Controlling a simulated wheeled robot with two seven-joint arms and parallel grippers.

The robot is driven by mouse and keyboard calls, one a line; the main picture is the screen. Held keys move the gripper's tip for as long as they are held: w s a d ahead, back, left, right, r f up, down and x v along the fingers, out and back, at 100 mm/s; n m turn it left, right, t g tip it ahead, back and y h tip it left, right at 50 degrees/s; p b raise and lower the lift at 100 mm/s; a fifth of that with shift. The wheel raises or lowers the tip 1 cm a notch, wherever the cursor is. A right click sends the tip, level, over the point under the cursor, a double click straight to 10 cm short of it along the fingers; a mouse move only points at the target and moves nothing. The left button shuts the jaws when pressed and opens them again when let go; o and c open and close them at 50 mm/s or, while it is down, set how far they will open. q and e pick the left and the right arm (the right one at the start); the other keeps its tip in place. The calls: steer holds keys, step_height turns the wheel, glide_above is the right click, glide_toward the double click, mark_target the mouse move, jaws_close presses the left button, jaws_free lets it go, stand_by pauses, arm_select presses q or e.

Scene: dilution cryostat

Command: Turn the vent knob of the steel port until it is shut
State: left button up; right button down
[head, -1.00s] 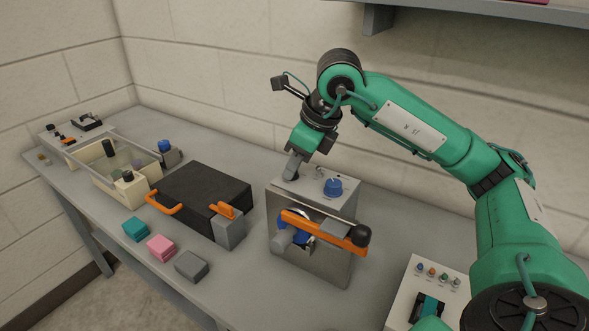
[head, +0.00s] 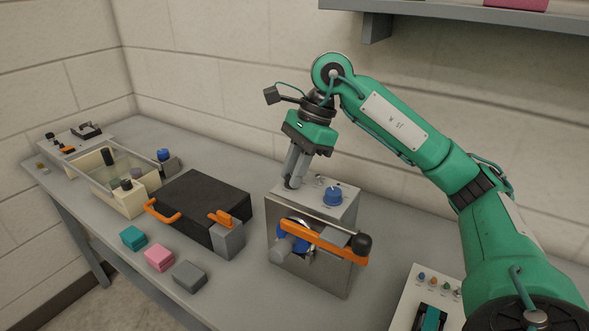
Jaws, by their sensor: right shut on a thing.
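The steel port (head: 342,276) is a metal box on the bench, with an orange lever (head: 322,243) across its front and a blue knob (head: 332,196) on the right of its top. My right gripper (head: 291,184) points down at the left of the top face. It is shut on a small knob there, which I take to be the vent knob; the fingers hide most of it, so its setting cannot be read. The blue knob stands apart from the fingers. My left gripper is not in view.
A black case (head: 199,203) with orange handles stands left of the port. Teal, pink and grey (head: 190,277) blocks lie in front of it. A clear-walled box (head: 120,205) is further left. A white panel (head: 402,312) is at lower right; a shelf (head: 470,20) hangs above.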

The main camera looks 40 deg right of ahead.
steer(key=shift+w+n, duration=0.1)
steer(key=shift+n, duration=0.4)
steer(key=c, duration=1.3)
jaws_free()
steer(key=shift+o, duration=0.2)
steer(key=v, duration=0.6)
steer(key=shift+w+r+p, duration=0.1)
steer(key=shift+r+p, duration=0.1)
steer(key=shift+p, duration=0.1)
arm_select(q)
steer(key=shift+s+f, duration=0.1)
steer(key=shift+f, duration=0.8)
arm_select(e)
steer(key=shift+d+r, duration=0.3)
steer(key=shift+r, duration=0.2)
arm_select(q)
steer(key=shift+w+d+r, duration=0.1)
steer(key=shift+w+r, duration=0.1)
